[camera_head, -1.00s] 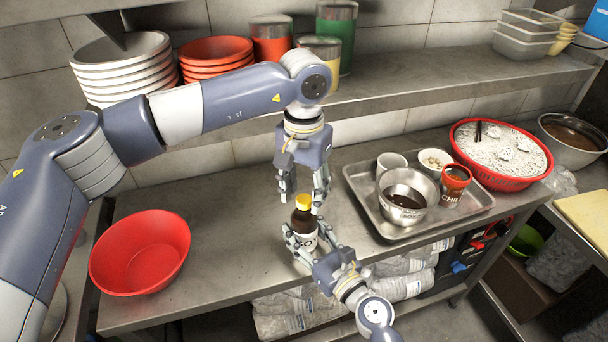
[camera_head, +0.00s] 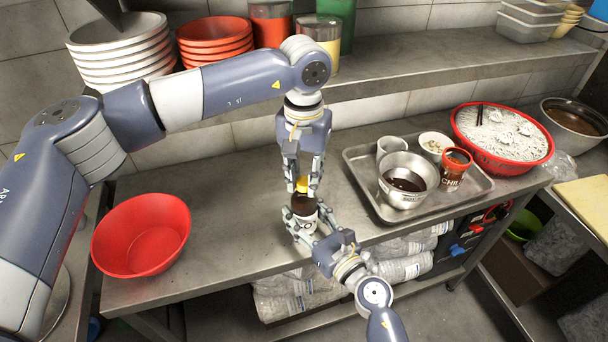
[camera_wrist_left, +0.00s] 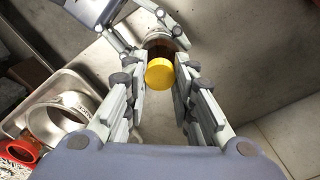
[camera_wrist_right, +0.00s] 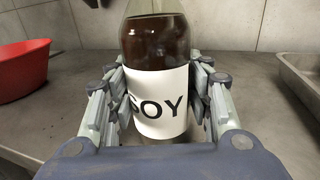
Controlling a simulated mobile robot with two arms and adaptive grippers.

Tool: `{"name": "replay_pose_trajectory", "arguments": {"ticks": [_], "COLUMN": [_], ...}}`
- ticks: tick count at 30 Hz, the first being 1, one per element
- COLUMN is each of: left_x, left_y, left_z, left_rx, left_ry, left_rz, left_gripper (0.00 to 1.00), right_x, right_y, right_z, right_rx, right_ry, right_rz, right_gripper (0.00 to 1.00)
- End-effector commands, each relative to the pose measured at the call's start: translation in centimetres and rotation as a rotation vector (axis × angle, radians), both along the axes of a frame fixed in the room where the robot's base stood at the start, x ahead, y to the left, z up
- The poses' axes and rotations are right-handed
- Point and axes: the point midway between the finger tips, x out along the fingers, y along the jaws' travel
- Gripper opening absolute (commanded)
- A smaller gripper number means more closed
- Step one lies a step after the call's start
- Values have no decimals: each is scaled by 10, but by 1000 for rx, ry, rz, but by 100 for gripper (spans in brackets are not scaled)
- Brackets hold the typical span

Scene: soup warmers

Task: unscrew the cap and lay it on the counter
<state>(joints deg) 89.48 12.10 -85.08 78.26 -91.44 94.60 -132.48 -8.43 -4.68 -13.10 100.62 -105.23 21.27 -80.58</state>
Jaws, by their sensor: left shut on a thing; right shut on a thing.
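A dark soy bottle (camera_head: 304,207) with a white label stands upright at the counter's front edge, and the label reads SOY in the right wrist view (camera_wrist_right: 158,100). My right gripper (camera_head: 304,226) is shut on the bottle around its label. The yellow cap (camera_head: 302,185) is at the bottle's top, and it also shows in the left wrist view (camera_wrist_left: 160,72). My left gripper (camera_head: 302,190) points down from above and is shut on the cap, with a finger on each side. Whether the cap is loose from the neck I cannot tell.
The steel counter (camera_head: 240,215) is bare left of the bottle, up to a red bowl (camera_head: 140,236). A metal tray (camera_head: 364,192) with a steel bowl (camera_head: 407,180), cups and a chili tin (camera_head: 454,170) stands to the right. A shelf (camera_head: 400,82) runs behind my left arm.

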Motion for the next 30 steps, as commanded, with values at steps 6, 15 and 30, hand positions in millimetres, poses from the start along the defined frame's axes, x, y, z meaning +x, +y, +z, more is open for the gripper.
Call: {"name": "replay_pose_trajectory", "arguments": {"ticks": [6, 15, 30], "left_x": [0, 0, 0], "left_y": [1, 1, 0], "left_z": [0, 1, 1], "left_rx": [1, 1, 1], "left_ry": [-1, -1, -1], "left_rz": [367, 886, 1752], "left_gripper": [0, 0, 0], "right_x": [0, 0, 0], "right_y": [0, 0, 0], "right_z": [0, 0, -1], "right_rx": [0, 0, 0], "right_ry": [1, 1, 1], "right_rz": [-1, -1, -1], "right_gripper": [0, 0, 0]}}
